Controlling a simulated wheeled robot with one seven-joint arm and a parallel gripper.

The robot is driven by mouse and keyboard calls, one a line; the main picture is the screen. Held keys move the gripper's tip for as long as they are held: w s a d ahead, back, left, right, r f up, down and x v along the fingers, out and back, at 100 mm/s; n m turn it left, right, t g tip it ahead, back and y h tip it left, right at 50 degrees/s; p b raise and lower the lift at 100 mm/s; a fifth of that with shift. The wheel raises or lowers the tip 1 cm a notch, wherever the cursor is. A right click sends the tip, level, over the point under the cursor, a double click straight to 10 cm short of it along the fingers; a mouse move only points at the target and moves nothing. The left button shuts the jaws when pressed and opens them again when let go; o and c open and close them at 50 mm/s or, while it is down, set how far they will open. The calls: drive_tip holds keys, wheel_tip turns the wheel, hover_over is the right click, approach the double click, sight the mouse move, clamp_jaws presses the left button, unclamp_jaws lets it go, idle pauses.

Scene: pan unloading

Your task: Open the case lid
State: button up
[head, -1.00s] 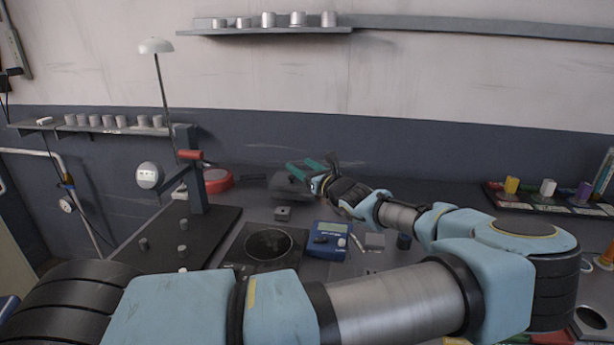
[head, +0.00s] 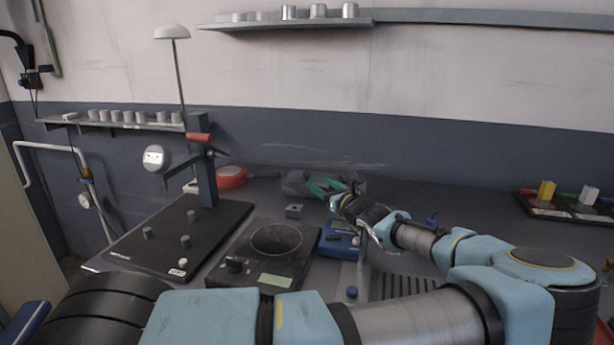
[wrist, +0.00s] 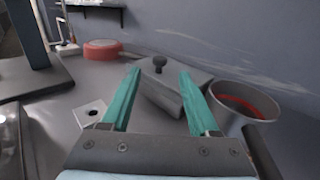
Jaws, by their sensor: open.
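The case (head: 293,181) is a dark grey box at the back of the bench in the head view, partly hidden behind my gripper. In the picture the fingers frame the case and knob; contact cannot be told. In the head view my gripper (head: 318,185) overlaps the case's front.
A grey cup (wrist: 240,108) with a red inside stands close right of the case. A small grey block (wrist: 90,113) and a red round item (wrist: 102,48) are on the left. A press stand (head: 206,165), a dark pan (head: 276,241) and a blue device (head: 338,242) stand nearer.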

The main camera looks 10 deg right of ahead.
sight(309, 175)
drive_tip(key=p+x, duration=0.2)
drive_tip(key=x, duration=0.7)
drive_tip(key=shift+p, duration=0.4)
clamp_jaws()
idle(0.9)
